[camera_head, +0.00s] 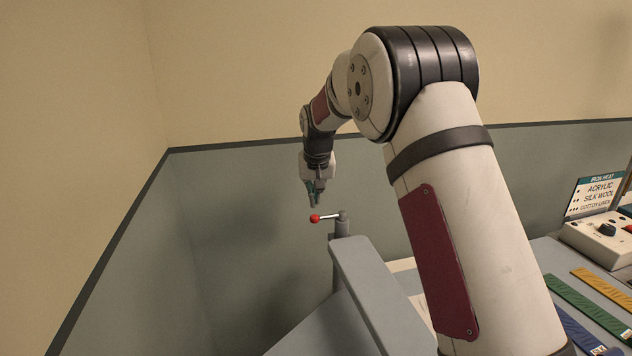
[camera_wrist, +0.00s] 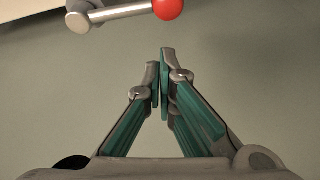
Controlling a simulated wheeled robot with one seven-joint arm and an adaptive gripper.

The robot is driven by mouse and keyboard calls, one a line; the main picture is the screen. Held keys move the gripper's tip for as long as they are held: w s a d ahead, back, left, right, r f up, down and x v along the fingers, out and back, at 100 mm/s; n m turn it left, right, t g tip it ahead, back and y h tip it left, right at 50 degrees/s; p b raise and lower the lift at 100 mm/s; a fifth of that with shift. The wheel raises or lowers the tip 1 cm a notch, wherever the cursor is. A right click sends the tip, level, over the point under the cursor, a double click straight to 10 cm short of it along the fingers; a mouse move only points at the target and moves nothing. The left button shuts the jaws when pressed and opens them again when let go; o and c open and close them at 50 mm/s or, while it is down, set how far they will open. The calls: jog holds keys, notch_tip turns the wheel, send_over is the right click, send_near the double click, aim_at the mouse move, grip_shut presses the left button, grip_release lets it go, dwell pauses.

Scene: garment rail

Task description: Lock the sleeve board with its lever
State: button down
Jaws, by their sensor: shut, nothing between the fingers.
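The lever shows in the head view as a short metal rod with a red ball knob (camera_head: 314,218) at its left end. Its other end joins a grey post (camera_head: 341,224) at the far end of the sleeve board (camera_head: 368,285). In the wrist view the lever rod (camera_wrist: 122,12) crosses the top, with the red knob (camera_wrist: 168,8) at its right end. My gripper (camera_head: 314,200) is just above the red knob in the head view, pointing down. In the wrist view its green-padded fingers (camera_wrist: 163,62) are shut and empty, apart from the knob.
An iron heat sign (camera_head: 597,195) and a control box with a black knob (camera_head: 606,232) stand at the right. Coloured strips, such as a green one (camera_head: 590,305), lie on the table nearby. Walls stand behind and left of the lever. My arm hides part of the table.

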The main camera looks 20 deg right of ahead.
jog(key=shift+s+a+f, duration=0.1)
jog(key=shift+s+f, duration=0.25)
jog(key=shift+s, duration=0.45)
